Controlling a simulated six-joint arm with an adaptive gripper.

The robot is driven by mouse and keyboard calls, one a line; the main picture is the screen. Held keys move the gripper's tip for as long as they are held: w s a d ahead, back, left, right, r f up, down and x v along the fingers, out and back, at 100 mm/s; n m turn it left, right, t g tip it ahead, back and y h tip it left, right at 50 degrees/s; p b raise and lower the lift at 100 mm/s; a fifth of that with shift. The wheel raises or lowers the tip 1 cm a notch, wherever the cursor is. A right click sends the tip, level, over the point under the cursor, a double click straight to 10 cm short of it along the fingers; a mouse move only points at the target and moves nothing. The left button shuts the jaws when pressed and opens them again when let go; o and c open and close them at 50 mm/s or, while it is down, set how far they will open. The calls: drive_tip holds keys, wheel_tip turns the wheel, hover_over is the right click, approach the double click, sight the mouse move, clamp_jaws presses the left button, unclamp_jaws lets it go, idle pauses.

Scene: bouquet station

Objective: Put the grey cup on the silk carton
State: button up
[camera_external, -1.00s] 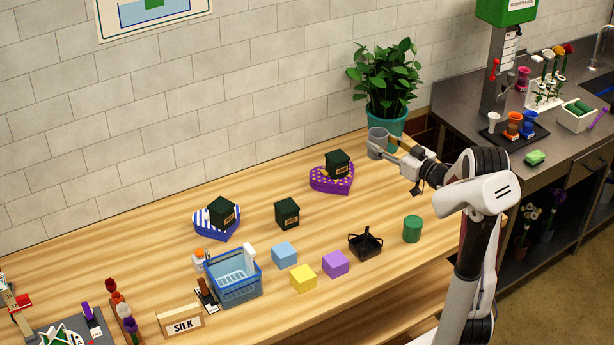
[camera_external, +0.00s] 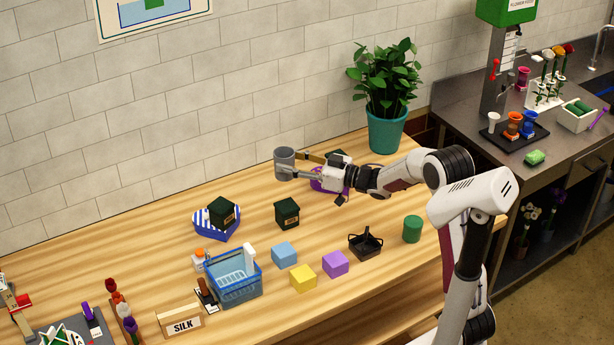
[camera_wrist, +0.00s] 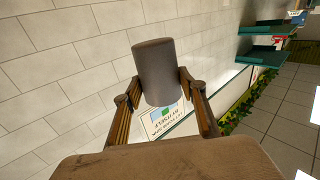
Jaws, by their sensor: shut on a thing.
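The grey cup (camera_external: 284,160) is held in my gripper (camera_external: 298,166), above the back part of the wooden table. In the wrist view the cup (camera_wrist: 157,70) sits between the two fingers of my gripper (camera_wrist: 158,92), which are shut on its sides. The silk carton (camera_external: 181,321) is a small tan box with a white "SILK" label, at the front left of the table, well away from the cup. Its top looks bare.
A blue basket (camera_external: 233,278) stands just right of the carton, with a small dark-based tool (camera_external: 207,296) between them. A striped heart box (camera_external: 216,230), a dark box (camera_external: 287,213) and coloured cubes (camera_external: 303,277) stand between the cup and carton. My arm partly hides a purple heart box (camera_external: 325,182).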

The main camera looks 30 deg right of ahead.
drive_tip(key=s+a+n+g+y, duration=0.2)
drive_tip(key=a+n+g+y, duration=0.1)
drive_tip(key=a, duration=1.3)
drive_tip(key=n+g+y, duration=0.4)
drive_tip(key=n+g, duration=0.1)
drive_tip(key=g, duration=0.2)
hover_over(185, 309)
wheel_tip(185, 309, down, 5)
drive_tip(key=shift+s+f, duration=0.1)
drive_tip(key=shift+f, duration=0.05)
drive_tip(key=shift+f, duration=0.1)
drive_tip(key=shift+f, duration=3)
drive_tip(key=shift+f, duration=0.1)
drive_tip(key=shift+f, duration=1.75)
